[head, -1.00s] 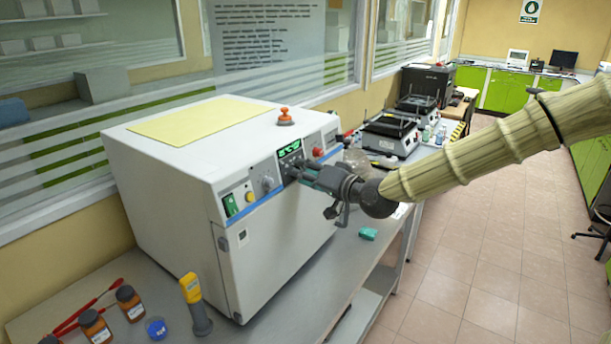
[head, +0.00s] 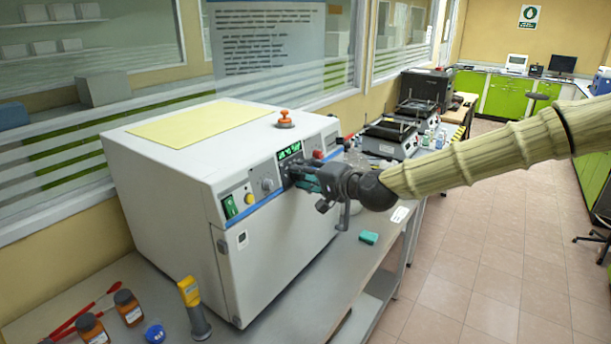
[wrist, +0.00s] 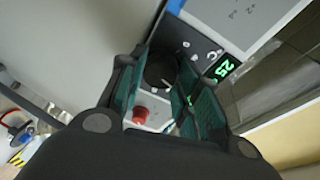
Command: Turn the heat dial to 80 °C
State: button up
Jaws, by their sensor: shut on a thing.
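The heat dial (wrist: 160,72) is dark and round on the front panel of a white machine (head: 180,190). In the wrist view it sits between my gripper's (wrist: 165,85) teal-padded fingers, which are closed around it. In the head view my gripper (head: 297,178) is against the panel, just below the green-lit display (head: 289,151), and hides the dial. The display also shows in the wrist view (wrist: 226,68), tilted, and seems to read 25. The dial's own markings cannot be read.
A red button (wrist: 140,114) is close beside the fingers. A grey knob (head: 268,184), a yellow button (head: 249,199) and a green switch (head: 229,206) are left on the panel. A teal block (head: 369,238) lies on the bench below my arm.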

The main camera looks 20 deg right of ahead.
jog(key=shift+w+r, duration=0.1)
jog(key=shift+r, duration=0.05)
jog(key=o, duration=1)
jog(key=shift+d, duration=0.1)
jog(key=shift+o, duration=0.2)
jog(key=v, duration=1.2)
